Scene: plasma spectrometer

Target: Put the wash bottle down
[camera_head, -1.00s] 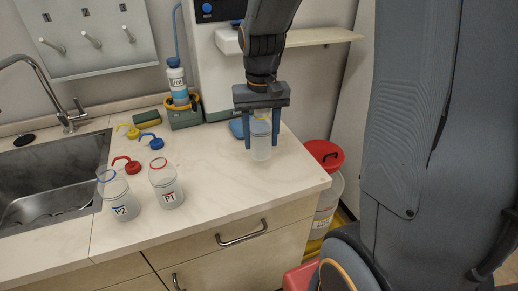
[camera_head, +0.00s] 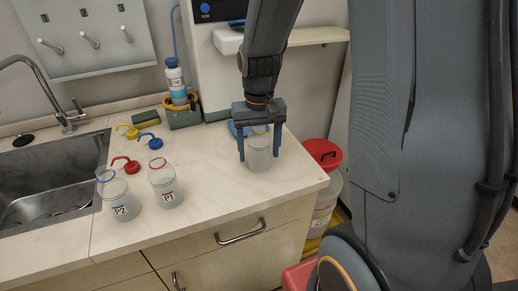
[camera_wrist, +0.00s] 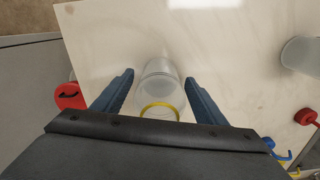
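The wash bottle is a clear, capless bottle (camera_head: 258,158) with a yellow ring at its neck, upright on the pale counter near its right end. In the wrist view the bottle (camera_wrist: 158,78) lies between the fingers with its yellow rim toward the palm. My gripper (camera_head: 259,157) points down over it, one blue finger on each side. The wrist view shows the gripper (camera_wrist: 160,92) open, with a gap on both sides of the bottle. The bottle's neck is partly hidden by the gripper in the head view.
Bottles P2 (camera_head: 121,202) and P1 (camera_head: 166,187) stand left, with red (camera_head: 131,167), blue (camera_head: 155,143) and yellow (camera_head: 131,132) caps behind. A blue-capped bottle (camera_head: 175,82) stands at the back. A sink (camera_head: 50,180) is left; a red-lidded bin (camera_head: 323,153) is right.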

